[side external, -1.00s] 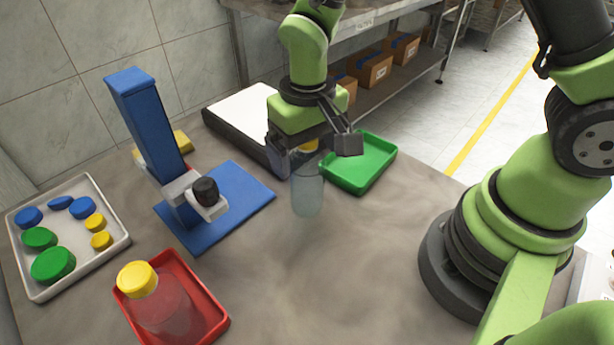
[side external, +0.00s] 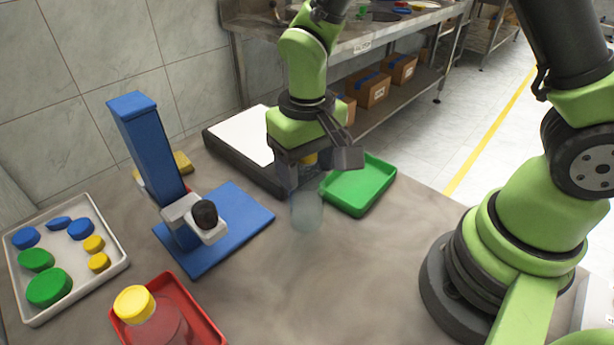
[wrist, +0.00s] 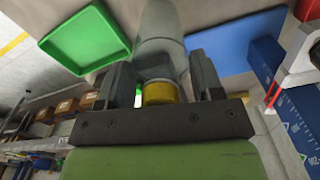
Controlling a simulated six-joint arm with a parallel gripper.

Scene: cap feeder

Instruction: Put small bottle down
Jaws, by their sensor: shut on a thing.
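The small bottle (side external: 306,213) is clear and upright, with a yellow cap (side external: 309,158), left of the green tray. My gripper (side external: 311,170) is shut around its upper part, just below the cap, and hides part of it. I cannot tell whether the bottle's base touches the table. In the wrist view the bottle (wrist: 160,35) sits between the two fingers of my gripper (wrist: 163,75), with its yellow cap (wrist: 160,93) nearest the camera.
The green tray (side external: 372,199) is empty, close to the bottle's right. A blue cap feeder (side external: 235,215) stands left. A red tray (side external: 205,325) with a larger yellow-capped bottle (side external: 160,328) is in front. A white tray (side external: 115,262) holds several caps. The table centre is clear.

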